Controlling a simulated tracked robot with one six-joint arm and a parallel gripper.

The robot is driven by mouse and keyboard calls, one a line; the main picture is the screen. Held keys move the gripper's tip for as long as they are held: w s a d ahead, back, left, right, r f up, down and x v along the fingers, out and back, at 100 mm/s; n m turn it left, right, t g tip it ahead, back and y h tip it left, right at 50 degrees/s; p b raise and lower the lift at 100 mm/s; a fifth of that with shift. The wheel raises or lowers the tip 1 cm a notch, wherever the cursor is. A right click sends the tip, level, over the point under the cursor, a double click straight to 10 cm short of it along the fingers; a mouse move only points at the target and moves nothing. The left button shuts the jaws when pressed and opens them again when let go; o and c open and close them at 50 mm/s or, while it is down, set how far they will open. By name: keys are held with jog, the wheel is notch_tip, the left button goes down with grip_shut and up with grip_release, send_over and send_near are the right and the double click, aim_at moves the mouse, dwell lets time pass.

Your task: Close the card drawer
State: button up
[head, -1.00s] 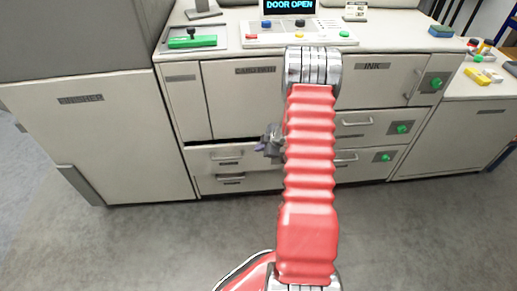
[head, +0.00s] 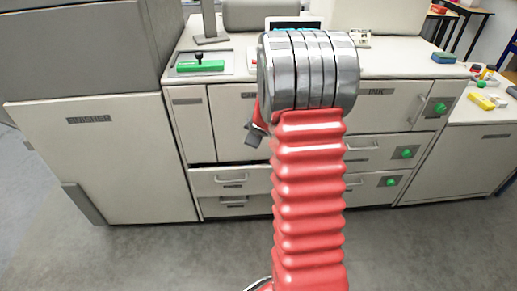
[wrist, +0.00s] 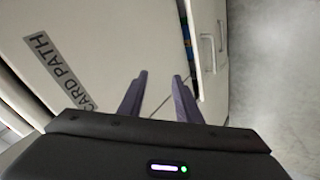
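A pale drawer (head: 208,181) with a bar handle stands slightly out from the cabinet at the lower left, with a dark gap along its top; its label is too small to read. In the wrist view the drawer (wrist: 207,80) shows at the right, with coloured items inside the gap. My gripper (wrist: 158,85) is open and empty, with its two fingers apart in front of the CARD PATH panel (wrist: 75,60) just above the drawer. In the head view my gripper (head: 254,136) is mostly hidden behind my arm.
A second handled drawer (head: 212,208) lies below. More drawers with green buttons (head: 407,152) are to the right of my arm. A large plain cabinet (head: 100,150) stands at the left. The grey floor (head: 150,255) in front is clear.

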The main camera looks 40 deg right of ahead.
jog(key=s+a+r+m+h, duration=0.1)
jog(key=s+a+r+m, duration=0.1)
jog(key=s+a+r, duration=0.45)
jog(key=s+a+r+m, duration=0.3)
jog(key=a+r, duration=0.4)
jog(key=r, duration=0.2)
jog(key=s+a+r+m+g+y, duration=0.1)
jog(key=s+a+r+g+y, duration=0.1)
jog(key=s+a, duration=1.7)
jog(key=s+r+y, duration=0.1)
jog(key=y, duration=0.1)
jog(key=shift+m+y, duration=0.3)
jog(key=shift+m, duration=0.1)
jog(key=shift+a, duration=0.1)
